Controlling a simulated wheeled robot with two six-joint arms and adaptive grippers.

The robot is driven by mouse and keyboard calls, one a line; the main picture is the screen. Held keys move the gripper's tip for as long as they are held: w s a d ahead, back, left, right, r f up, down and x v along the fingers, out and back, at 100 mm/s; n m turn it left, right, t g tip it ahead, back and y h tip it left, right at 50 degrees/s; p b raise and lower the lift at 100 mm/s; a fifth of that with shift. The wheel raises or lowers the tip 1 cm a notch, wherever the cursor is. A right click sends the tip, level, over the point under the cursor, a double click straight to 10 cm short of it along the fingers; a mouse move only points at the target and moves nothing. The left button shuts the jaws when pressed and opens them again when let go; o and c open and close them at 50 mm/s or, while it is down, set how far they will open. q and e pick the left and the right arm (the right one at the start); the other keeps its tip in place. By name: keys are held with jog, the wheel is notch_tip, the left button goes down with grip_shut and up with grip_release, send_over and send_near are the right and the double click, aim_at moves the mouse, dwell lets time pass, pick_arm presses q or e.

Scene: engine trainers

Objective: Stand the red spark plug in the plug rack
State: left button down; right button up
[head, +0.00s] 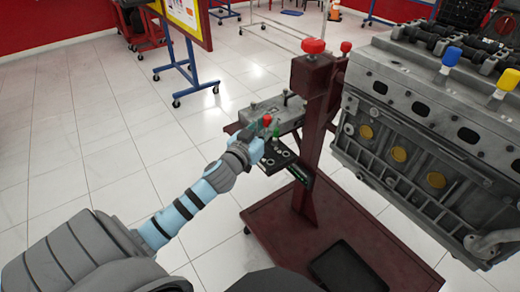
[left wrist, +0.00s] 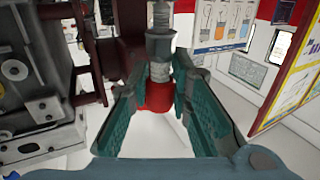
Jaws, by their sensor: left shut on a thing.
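The red spark plug (head: 267,120) is held by my left gripper (head: 258,146), and its red top shows above the fingers in the head view. In the left wrist view the teal fingers (left wrist: 160,112) are closed on both sides of the red part of the plug (left wrist: 158,97), and its grey metal body extends toward the top of the picture. The dark plug rack (head: 286,162) is a small plate with holes on the maroon stand, just right of the gripper. Whether the plug touches the rack cannot be told.
A small green piece (head: 276,131) shows beside the red top. A grey metal block (head: 268,112) lies behind the rack. The maroon post (head: 312,130) and a large engine (head: 420,120) stand to the right. The engine carries blue (head: 452,55) and yellow (head: 509,78) plugs. Tiled floor lies left.

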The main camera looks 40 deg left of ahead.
pick_arm(q)
jog(key=w+a+f+y+b, duration=0.1)
jog(key=f+b, duration=0.1)
jog(key=a+f+n+y+b, duration=0.1)
jog(key=a+f+b, duration=0.1)
jog(key=f, duration=0.1)
jog(key=w+a+f+n+y+b, duration=0.1)
jog(key=f+b, duration=0.1)
jog(key=f, duration=0.1)
jog(key=shift+w+a+g, duration=0.3)
jog(key=shift+w+a, duration=0.05)
jog(key=shift+a, duration=0.05)
jog(key=shift+f+b, duration=0.35)
jog(key=shift+b, duration=0.15)
jog(key=shift+f+b, duration=0.45)
pick_arm(e)
jog(key=w+f, duration=0.4)
jog(key=f, duration=0.5)
jog(key=shift+d+f+t, duration=0.2)
jog(key=shift+f+t, duration=0.05)
jog(key=shift+t, duration=0.15)
pick_arm(q)
jog(key=shift+d+r, duration=0.1)
pick_arm(e)
jog(key=shift+r, duration=0.1)
pick_arm(q)
jog(key=shift+f, duration=0.2)
pick_arm(e)
jog(key=shift+f, duration=0.2)
